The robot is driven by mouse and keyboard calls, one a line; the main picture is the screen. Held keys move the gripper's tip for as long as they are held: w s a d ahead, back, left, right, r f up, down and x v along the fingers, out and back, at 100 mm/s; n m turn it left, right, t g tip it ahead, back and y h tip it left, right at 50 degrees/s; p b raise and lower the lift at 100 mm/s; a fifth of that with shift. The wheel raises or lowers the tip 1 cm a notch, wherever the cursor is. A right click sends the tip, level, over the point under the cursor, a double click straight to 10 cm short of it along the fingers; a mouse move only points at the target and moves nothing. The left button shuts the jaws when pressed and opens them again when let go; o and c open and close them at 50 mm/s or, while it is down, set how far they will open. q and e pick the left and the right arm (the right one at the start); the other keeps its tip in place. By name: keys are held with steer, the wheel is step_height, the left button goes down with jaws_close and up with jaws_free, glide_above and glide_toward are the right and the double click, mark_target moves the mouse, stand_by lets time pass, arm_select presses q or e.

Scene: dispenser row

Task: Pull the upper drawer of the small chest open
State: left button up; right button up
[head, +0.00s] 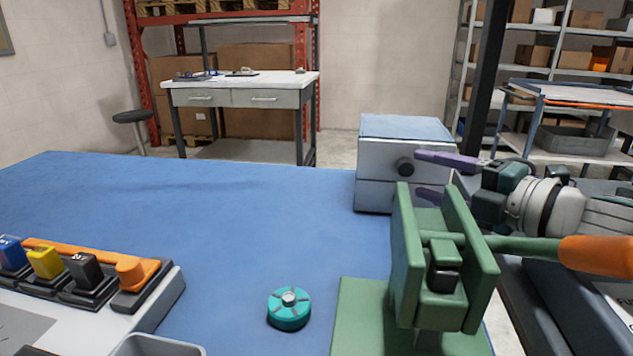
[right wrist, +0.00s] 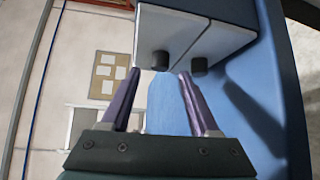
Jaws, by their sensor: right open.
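The small grey chest (head: 374,161) has a blue top and stands at the back right of the blue table. Its upper drawer front has a dark round knob (head: 405,166). In the right wrist view the upper knob (right wrist: 159,60) and the lower knob (right wrist: 199,66) both show. The two drawer fronts look flush. My right gripper (head: 418,172) is open, its purple fingers pointing at the chest. In the right wrist view, the right gripper (right wrist: 158,73) has the upper knob between its fingertips' lines, without clear contact. The lower knob is hidden in the head view. My left gripper is not in view.
A green clamp (head: 405,255) with an orange handle (head: 597,253) stands in front of the chest, close below my right gripper. A teal round knob (head: 289,310) lies on the blue table (head: 240,220). A switch panel (head: 155,306) is at left. The table's middle is clear.

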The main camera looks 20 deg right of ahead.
mark_target(408, 170)
steer(key=shift+b+x, duration=0.55)
steer(key=shift+x, duration=1.1)
steer(key=shift+c, duration=0.4)
jaws_close()
